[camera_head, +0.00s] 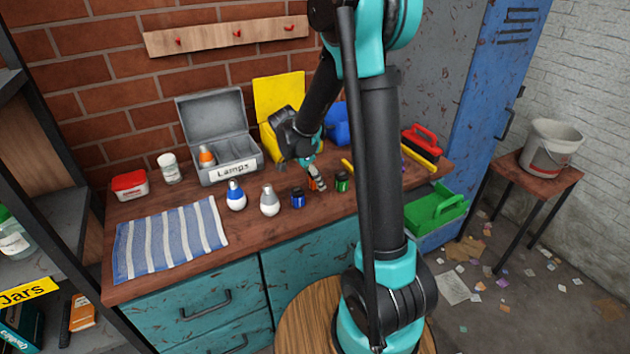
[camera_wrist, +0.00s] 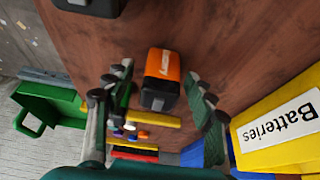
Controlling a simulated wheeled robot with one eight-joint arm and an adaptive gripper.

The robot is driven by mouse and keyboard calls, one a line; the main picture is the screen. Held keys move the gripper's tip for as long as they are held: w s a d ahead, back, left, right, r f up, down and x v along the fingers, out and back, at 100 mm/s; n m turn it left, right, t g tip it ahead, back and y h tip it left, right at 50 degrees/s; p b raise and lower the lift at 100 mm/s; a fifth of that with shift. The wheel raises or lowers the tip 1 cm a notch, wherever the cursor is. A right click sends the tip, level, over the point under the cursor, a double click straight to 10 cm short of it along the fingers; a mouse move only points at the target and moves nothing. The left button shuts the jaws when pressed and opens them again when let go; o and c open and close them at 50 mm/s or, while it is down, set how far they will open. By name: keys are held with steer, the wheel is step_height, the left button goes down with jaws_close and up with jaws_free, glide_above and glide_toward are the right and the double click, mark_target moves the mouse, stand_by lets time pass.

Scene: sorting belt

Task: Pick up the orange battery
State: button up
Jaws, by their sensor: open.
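The orange battery (camera_wrist: 162,75), with a black end, shows in the wrist view between the two fingers of my gripper (camera_wrist: 158,75). Wood shows between the battery and each finger, so neither finger visibly grips it. In the head view the battery (camera_head: 312,184) is a small orange patch on the workbench, partly hidden by my gripper (camera_head: 317,179), which is low over it. The gripper is open and empty. The exact height of the fingertips over the bench is unclear.
A blue battery (camera_head: 297,197) and a green battery (camera_head: 342,181) stand close by on either side. Bulbs (camera_head: 269,201) stand to the left, near a striped cloth (camera_head: 170,238). The yellow box labelled Batteries (camera_wrist: 285,125) and the grey Lamps case (camera_head: 220,140) are behind.

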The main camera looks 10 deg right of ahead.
steer(key=shift+c, duration=0.5)
jaws_close()
steer(key=shift+r, duration=0.1)
